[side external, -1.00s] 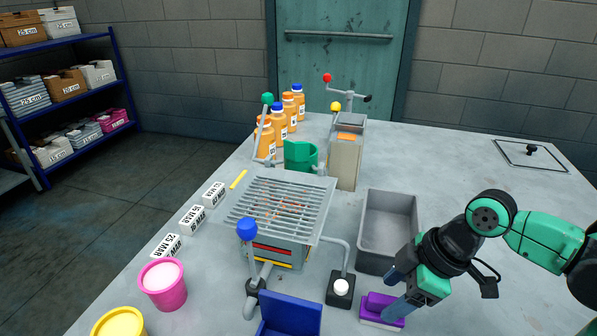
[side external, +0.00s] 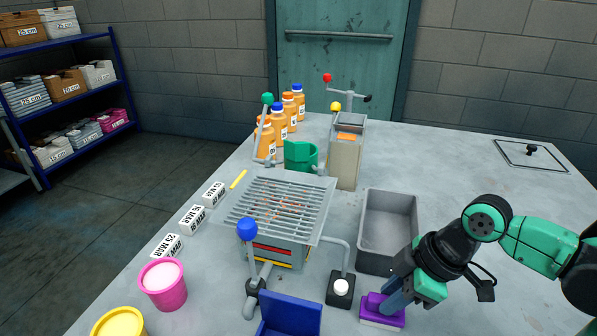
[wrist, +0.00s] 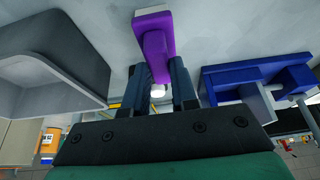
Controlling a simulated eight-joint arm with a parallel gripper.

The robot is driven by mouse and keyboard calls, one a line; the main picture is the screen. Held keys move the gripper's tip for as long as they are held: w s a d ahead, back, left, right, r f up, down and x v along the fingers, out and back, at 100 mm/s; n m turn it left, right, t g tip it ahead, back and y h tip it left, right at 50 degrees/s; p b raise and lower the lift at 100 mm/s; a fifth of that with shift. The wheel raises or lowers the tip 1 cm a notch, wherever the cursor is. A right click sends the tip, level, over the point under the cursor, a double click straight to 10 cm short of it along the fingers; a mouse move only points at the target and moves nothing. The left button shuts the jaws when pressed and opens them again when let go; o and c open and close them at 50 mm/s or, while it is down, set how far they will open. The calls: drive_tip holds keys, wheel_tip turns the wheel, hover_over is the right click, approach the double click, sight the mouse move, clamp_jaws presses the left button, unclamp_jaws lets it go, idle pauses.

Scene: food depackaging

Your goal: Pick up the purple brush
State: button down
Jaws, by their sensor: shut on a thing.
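The purple brush (side external: 383,310) lies on the table at the front, with its pale bristle side down. It also shows in the wrist view (wrist: 154,40), where its purple handle runs between my fingers. My gripper (side external: 391,295) is at the brush from above. In the wrist view my two blue-grey fingers (wrist: 166,82) are closed on either side of the purple handle. The brush appears to rest on the table still.
A grey bin (side external: 388,226) stands just behind the brush. A black box with a white button (side external: 340,288) and a blue holder (side external: 290,314) are to its left. A grill (side external: 275,207) stands further left. The table to the right is mostly clear.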

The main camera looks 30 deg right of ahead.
drive_tip(key=shift+r, duration=0.15)
wheel_tip(320, 180, up, 20)
idle(0.9)
drive_tip(key=shift+w, duration=0.1)
idle(0.3)
